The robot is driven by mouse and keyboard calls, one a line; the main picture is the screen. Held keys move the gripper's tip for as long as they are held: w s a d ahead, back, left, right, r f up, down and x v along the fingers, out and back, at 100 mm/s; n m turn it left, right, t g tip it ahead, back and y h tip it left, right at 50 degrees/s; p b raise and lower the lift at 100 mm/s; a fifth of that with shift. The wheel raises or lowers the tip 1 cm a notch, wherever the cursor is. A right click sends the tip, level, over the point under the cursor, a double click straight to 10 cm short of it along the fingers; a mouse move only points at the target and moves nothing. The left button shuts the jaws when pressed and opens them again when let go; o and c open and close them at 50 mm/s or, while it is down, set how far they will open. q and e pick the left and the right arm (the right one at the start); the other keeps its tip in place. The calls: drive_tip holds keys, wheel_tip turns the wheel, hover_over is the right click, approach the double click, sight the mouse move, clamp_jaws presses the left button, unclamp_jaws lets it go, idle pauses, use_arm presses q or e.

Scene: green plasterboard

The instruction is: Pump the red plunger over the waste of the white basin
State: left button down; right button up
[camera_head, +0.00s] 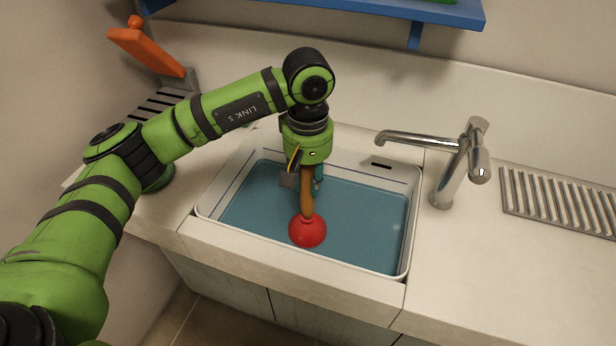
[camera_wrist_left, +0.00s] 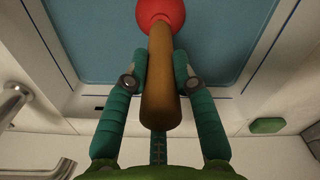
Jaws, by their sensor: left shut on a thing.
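The red plunger (camera_head: 307,231) stands roughly upright inside the white basin (camera_head: 204,206), with its cup at the level of the blue water (camera_head: 360,215). Its brown handle (camera_head: 307,196) rises into my left gripper (camera_head: 305,175), which is shut on it. In the left wrist view the two green fingers of my left gripper (camera_wrist_left: 160,75) press on either side of the handle (camera_wrist_left: 161,100), and the red cup (camera_wrist_left: 160,12) is at the top edge. The waste of the basin is hidden; I cannot tell whether the cup sits over it. My right gripper does not show.
A chrome tap (camera_head: 450,165) stands right of the basin, its spout reaching over the basin's back. A metal drain grate (camera_head: 560,200) lies on the right counter. An orange-handled thing (camera_head: 147,50) stands at back left. A blue shelf (camera_head: 400,10) hangs above.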

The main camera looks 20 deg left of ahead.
use_arm(q)
drive_tip(key=shift+r+p, duration=1.35)
drive_tip(key=shift+r, duration=2)
